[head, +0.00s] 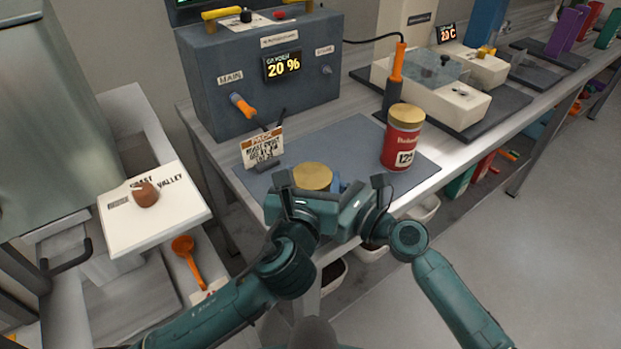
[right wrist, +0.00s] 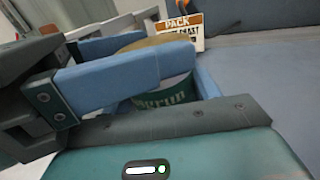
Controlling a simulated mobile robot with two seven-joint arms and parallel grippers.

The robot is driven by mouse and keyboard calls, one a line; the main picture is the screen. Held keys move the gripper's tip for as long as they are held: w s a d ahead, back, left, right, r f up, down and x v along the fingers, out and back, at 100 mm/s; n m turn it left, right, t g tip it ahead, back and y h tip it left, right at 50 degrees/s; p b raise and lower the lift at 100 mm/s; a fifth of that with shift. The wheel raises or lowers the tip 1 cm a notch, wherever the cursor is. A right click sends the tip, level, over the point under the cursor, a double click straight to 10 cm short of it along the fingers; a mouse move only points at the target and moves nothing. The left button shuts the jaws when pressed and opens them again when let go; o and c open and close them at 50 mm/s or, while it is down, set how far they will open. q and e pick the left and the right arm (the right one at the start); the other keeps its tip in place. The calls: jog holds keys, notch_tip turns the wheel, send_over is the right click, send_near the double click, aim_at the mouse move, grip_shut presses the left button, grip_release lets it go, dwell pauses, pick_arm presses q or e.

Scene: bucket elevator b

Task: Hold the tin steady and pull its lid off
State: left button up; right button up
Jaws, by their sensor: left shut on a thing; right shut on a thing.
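The tin (right wrist: 168,94), with a green label and white lettering, stands at the front edge of the bench mat. Its gold lid (head: 312,174) is on it and shows from above in the head view. My left gripper (head: 308,190) is shut at the top of the tin, its blue finger across the lid's side in the right wrist view. My right gripper (head: 338,188) is shut lower, around the tin's body, one blue finger showing on the far right side. The grippers hide most of the tin in the head view, and the exact contact on the lid is partly hidden.
A red tin with a gold lid (head: 402,140) stands on the mat (head: 340,145) to the right. A PACK card (head: 262,148) stands behind the held tin. A grey control box (head: 220,95) and a white device (head: 440,98) stand at the back.

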aim_at(310, 181)
pick_arm(q)
jog(key=shift+r, duration=0.2)
jog(key=shift+r, duration=0.9)
jog(key=shift+r, duration=2.05)
pick_arm(e)
jog(key=shift+f, duration=0.1)
jog(key=o, duration=1.5)
jog(key=shift+c, duration=0.2)
pick_arm(q)
jog(key=shift+f, duration=0.1)
pick_arm(e)
jog(key=shift+d, duration=0.15)
